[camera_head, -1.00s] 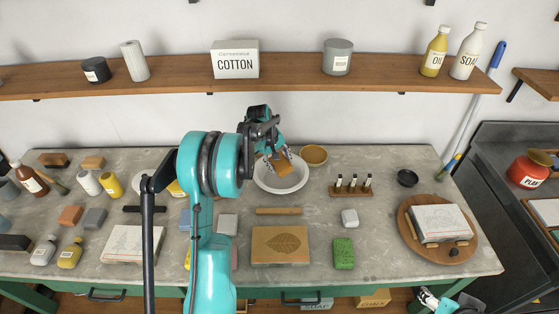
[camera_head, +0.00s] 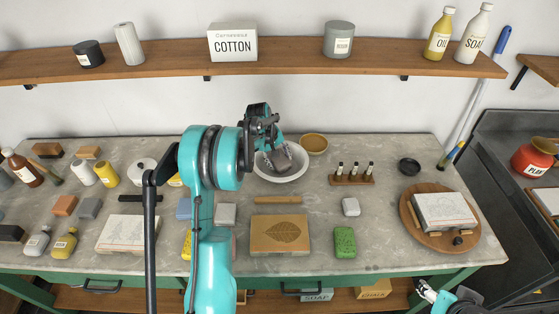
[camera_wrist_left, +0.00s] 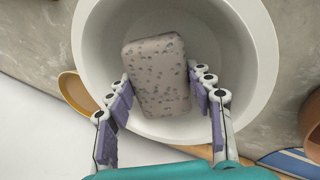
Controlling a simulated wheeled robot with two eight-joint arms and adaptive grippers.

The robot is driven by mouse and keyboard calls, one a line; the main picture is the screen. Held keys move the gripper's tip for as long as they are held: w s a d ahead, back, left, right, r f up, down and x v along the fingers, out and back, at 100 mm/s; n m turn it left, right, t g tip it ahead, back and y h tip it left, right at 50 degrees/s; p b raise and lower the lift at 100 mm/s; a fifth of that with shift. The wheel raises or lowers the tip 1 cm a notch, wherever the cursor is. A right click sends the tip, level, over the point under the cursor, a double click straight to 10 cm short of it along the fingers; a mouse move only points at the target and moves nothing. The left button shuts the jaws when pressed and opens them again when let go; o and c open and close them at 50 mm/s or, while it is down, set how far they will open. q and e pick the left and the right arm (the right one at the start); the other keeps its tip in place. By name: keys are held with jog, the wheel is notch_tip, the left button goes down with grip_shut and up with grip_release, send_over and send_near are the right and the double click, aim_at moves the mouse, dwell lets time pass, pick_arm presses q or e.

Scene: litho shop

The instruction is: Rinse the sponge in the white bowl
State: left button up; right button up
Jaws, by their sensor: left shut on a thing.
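The white bowl (camera_head: 296,175) stands on the stone worktop toward the back; it also fills much of the left wrist view (camera_wrist_left: 258,45). The sponge is a grey, pored block with rounded corners, inside the bowl in the left wrist view (camera_wrist_left: 157,70). In the head view the sponge (camera_head: 283,162) is partly hidden by my gripper. My left gripper (camera_wrist_left: 163,90) is shut on the sponge, with a finger on each side, over the bowl. My right gripper (camera_head: 427,291) is low at the right, in front of the bench; whether it is open cannot be told.
A tan bowl (camera_head: 314,143) stands just right and behind the white bowl. A wooden bar (camera_head: 278,200) and a leaf-marked block (camera_head: 280,234) lie in front. A green sponge-like block (camera_head: 345,242) and a rack of small bottles (camera_head: 352,179) stand to the right. A shelf (camera_head: 290,70) runs above.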

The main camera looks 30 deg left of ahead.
aim_at(279, 159)
pick_arm(q)
jog(key=shift+r, duration=0.1)
jog(key=shift+r+p, duration=2.6)
jog(key=shift+r, duration=1.4)
